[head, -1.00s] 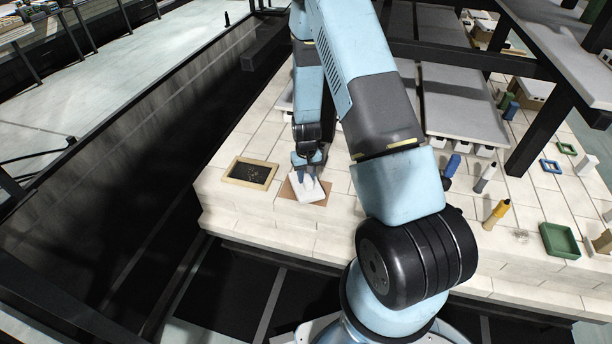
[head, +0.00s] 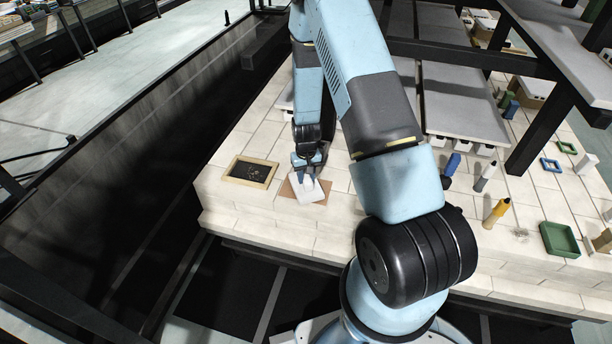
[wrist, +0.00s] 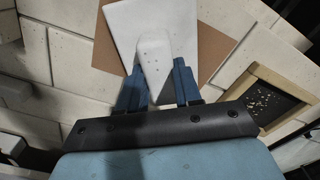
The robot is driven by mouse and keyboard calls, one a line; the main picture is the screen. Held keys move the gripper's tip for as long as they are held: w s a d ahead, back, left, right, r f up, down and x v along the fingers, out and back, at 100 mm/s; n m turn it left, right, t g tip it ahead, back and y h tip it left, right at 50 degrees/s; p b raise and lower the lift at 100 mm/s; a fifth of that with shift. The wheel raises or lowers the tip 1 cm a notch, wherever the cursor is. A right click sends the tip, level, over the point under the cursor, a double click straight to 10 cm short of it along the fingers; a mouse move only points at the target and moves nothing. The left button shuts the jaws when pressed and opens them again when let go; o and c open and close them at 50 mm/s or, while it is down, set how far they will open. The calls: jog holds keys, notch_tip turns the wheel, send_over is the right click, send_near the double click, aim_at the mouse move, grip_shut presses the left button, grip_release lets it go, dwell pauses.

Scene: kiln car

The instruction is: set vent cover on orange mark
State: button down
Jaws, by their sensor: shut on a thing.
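The white vent cover (head: 309,193) is a flat plate with a raised tapering grip, also seen in the wrist view (wrist: 183,22). My gripper (head: 308,172) is shut on the raised grip, with one blue finger on each side in the wrist view (wrist: 160,85). The orange mark (head: 321,198) looks like a brownish-tan square on the pale brick deck. The cover lies over its middle and hides part of it; brown shows on both sides of the plate in the wrist view (wrist: 217,52). I cannot tell whether the plate touches the mark.
A wood-framed tray with dark contents (head: 249,172) stands just left of the mark. To the right are a blue block (head: 453,164), a grey-white cylinder (head: 486,177), a yellow cylinder (head: 497,213) and a green tray (head: 559,240). The deck's front edge is close to the mark.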

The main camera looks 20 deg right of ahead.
jog(key=shift+f, duration=0.1)
dwell(0.3)
jog(key=c, duration=0.7)
grip_release()
jog(key=shift+r, duration=3.95)
jog(key=shift+r, duration=0.15)
notch_tip(320, 180, up, 14)
jog(key=shift+f, duration=0.25)
